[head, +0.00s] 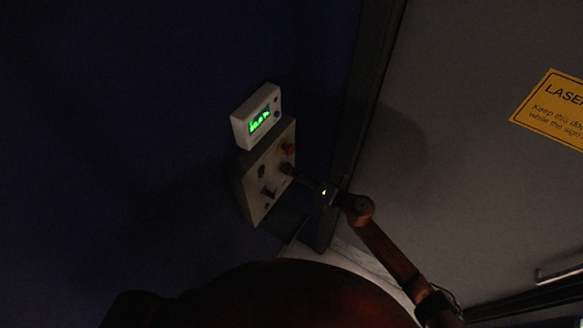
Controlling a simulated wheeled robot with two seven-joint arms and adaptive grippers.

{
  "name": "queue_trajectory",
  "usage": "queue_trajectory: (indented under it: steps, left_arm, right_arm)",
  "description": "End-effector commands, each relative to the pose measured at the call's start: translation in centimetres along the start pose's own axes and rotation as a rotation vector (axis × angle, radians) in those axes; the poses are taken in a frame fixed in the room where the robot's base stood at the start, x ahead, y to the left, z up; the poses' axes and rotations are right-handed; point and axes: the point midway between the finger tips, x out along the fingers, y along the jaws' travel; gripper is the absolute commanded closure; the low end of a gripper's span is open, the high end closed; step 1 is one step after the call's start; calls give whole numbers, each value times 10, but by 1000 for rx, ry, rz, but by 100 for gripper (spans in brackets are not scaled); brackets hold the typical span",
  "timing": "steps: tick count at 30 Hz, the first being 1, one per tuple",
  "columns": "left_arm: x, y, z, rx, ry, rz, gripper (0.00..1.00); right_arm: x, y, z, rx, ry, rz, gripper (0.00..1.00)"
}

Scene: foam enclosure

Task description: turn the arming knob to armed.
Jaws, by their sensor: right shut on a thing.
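A pale control box (250,203) is fixed to the dark wall left of the door, tilted in the picture. My right gripper (289,169) comes in from the right and its fingertips are at the face of this box, just below a red button (290,149). It is shut on a small dark part there, which looks like the arming knob; the fingers hide most of it, and its setting cannot be read. A dark switch or key (268,192) sticks out lower on the face, apart from the fingers. My left gripper is not in view.
A white display unit (242,128) with lit green characters sits just above the control box. A grey door (470,140) with a yellow laser sign (556,108) and a metal handle (557,273) is at right. The dark wall (120,130) at left is bare.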

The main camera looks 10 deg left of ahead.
Motion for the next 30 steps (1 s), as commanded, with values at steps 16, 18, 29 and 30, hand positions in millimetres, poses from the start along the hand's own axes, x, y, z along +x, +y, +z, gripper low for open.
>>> queue_trajectory:
  steps: [16,18,29,30]
  left_arm:
    - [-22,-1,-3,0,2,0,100]
    - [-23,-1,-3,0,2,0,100]
    - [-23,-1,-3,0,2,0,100]
    - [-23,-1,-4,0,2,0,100]
  right_arm:
    - [0,0,3,258,15,-4,97]
    - [0,0,3,266,16,-4,97]
    - [0,-1,3,275,16,-4,97]
    - [0,-1,3,275,16,-4,97]
